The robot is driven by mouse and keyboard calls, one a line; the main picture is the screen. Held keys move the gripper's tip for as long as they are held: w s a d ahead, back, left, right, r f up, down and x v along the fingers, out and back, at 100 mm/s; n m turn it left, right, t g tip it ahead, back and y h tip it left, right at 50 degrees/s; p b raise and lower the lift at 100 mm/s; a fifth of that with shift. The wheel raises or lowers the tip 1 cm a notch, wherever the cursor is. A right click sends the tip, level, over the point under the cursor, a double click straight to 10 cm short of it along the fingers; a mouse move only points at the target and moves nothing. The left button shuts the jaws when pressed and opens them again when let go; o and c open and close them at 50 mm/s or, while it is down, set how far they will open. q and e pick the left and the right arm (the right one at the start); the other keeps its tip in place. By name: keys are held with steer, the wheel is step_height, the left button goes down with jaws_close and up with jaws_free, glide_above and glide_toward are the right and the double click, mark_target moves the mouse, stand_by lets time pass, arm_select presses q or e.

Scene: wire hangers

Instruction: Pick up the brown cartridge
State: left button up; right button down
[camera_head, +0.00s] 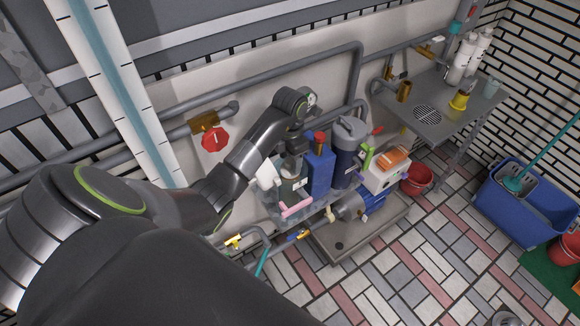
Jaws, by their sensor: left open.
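I cannot tell for sure which thing is the brown cartridge. A small brownish-gold cylinder (404,91) is at the back left of the steel table. An orange-brown piece (394,159) lies on top of a white box (382,179). My left arm reaches in from the left and bends down at the wrist. My left gripper (292,172) is open beside the blue unit (320,173), left of both pieces and apart from them. Its fingertips are small and hard to make out among the equipment. My right gripper is not in view.
A dark cylinder (349,150) and a blue motor (362,206) crowd the grey base (377,234). Pipes run along the wall, with a red valve handle (215,139). White bottles (462,62) and a yellow cup (460,101) stand on the table (437,89).

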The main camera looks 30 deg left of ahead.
arm_select(q)
jaws_close()
stand_by(0.3)
steer(key=shift+r, duration=0.1)
